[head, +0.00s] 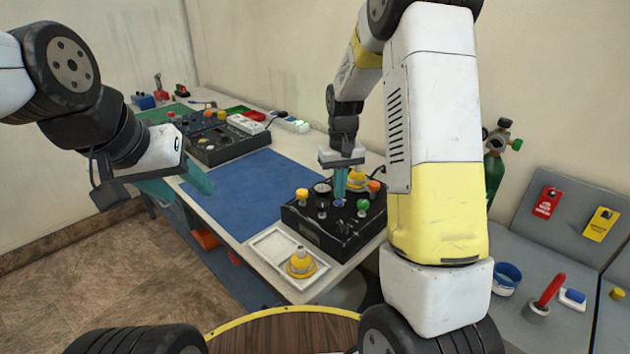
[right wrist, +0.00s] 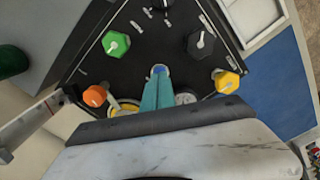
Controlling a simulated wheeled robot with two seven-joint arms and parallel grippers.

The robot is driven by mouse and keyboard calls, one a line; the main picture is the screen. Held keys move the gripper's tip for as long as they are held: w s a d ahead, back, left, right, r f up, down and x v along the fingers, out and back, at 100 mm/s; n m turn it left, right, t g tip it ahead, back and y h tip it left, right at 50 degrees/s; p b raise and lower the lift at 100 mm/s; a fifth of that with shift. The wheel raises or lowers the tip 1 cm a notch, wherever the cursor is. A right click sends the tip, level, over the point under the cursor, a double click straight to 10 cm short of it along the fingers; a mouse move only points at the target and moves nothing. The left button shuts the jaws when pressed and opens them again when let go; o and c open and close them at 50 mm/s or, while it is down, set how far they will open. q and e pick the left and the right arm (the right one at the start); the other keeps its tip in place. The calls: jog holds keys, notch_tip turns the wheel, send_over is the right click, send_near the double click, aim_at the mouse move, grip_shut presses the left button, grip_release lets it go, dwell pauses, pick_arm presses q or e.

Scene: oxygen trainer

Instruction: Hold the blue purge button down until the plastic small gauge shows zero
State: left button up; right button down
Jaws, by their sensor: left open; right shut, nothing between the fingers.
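The black trainer panel (head: 318,229) stands on the table, with several coloured knobs on top. The blue purge button (right wrist: 158,69) shows at the fingertips of my right gripper (right wrist: 158,80); whether it is pressed down I cannot tell. In the head view my right gripper (head: 340,194) points down onto the panel, shut and empty. A small round gauge (head: 322,188) with a pale face sits beside the fingers; it is partly hidden by them in the right wrist view (right wrist: 186,98). Its reading is too small to tell.
Green (right wrist: 116,43), orange (right wrist: 95,96) and yellow (right wrist: 227,82) knobs surround the fingers. A white tray (head: 262,245) with a yellow-based part (head: 300,263) lies in front of the panel. A blue mat (head: 240,190) is clear. Another panel (head: 215,145) stands farther back.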

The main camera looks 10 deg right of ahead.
jog(key=shift+f, duration=0.95)
dwell(0.4)
dwell(1.1)
jog(key=shift+r, duration=3.55)
jog(key=shift+r, duration=0.1)
jog(key=s+r+t, duration=0.2)
jog(key=s+r, duration=0.2)
jog(key=s, duration=0.4)
jog(key=s+a+r+t+y, duration=0.1)
jog(key=s+r+t, duration=0.1)
jog(key=s+r, duration=0.3)
jog(key=s+a+r+m+t+y, duration=0.1)
jog(key=s+r, duration=0.4)
jog(key=s, duration=0.6)
jog(key=shift+s+r+t, duration=0.15)
jog(key=shift+r+t, duration=0.1)
jog(key=shift+t, duration=0.35)
